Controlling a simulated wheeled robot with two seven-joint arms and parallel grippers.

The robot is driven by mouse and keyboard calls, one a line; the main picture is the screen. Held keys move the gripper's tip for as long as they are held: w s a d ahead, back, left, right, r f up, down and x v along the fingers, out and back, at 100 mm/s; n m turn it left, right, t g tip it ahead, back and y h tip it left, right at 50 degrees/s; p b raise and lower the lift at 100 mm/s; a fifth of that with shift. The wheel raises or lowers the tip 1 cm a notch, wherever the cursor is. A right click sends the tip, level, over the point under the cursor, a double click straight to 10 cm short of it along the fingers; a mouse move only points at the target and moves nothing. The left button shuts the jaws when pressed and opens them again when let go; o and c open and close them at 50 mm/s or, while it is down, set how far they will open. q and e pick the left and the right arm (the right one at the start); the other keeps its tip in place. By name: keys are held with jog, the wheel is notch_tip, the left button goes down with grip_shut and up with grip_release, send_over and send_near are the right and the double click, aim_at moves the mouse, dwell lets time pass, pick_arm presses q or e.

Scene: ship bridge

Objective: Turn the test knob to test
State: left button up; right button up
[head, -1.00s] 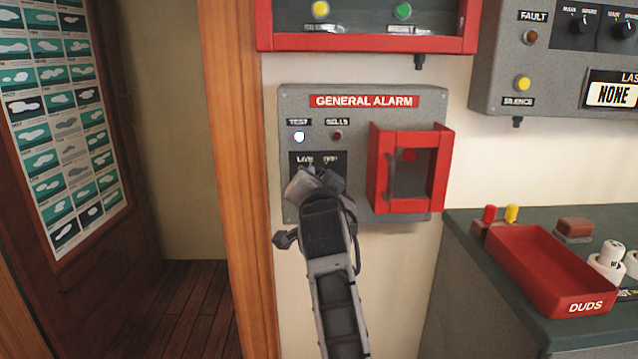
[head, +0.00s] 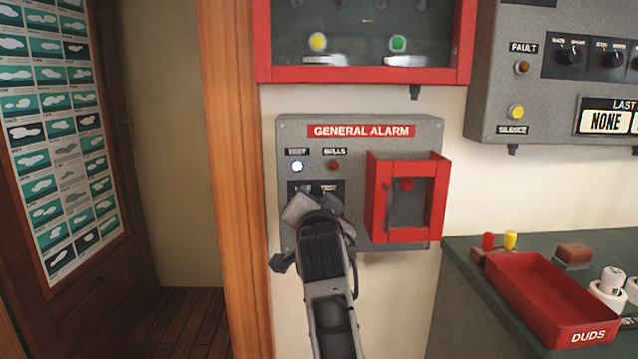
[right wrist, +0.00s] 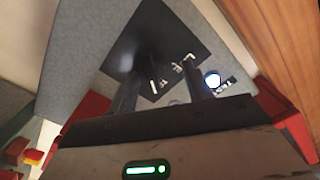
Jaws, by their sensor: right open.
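The grey general alarm panel (head: 360,132) is on the wall. Its black label plate (head: 334,188) has lettering along the top, partly covered by my right gripper (head: 316,204). In the right wrist view the black plate (right wrist: 178,38) lies just beyond my right gripper (right wrist: 160,88), whose two fingers stand apart, pointing at it. The test knob is hidden behind the gripper in the head view. In the wrist view it cannot be told clearly from the dark plate, nor can its setting. The lamp (head: 297,167) under the TEST label glows white. My left gripper is not in view.
A red-framed cover box (head: 375,200) sticks out right of the label plate. A red-framed cabinet (head: 365,76) hangs above the panel. A wooden post (head: 232,180) stands on the left. A red DUDS tray (head: 585,338) sits on the counter at right.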

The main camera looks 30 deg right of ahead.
jog(key=s+a+r, duration=0.7)
jog(key=s+r, duration=0.4)
jog(key=s, duration=0.1)
jog(key=shift+a+r+p, duration=0.2)
jog(key=shift+r+p, duration=0.15)
jog(key=shift+r, duration=0.05)
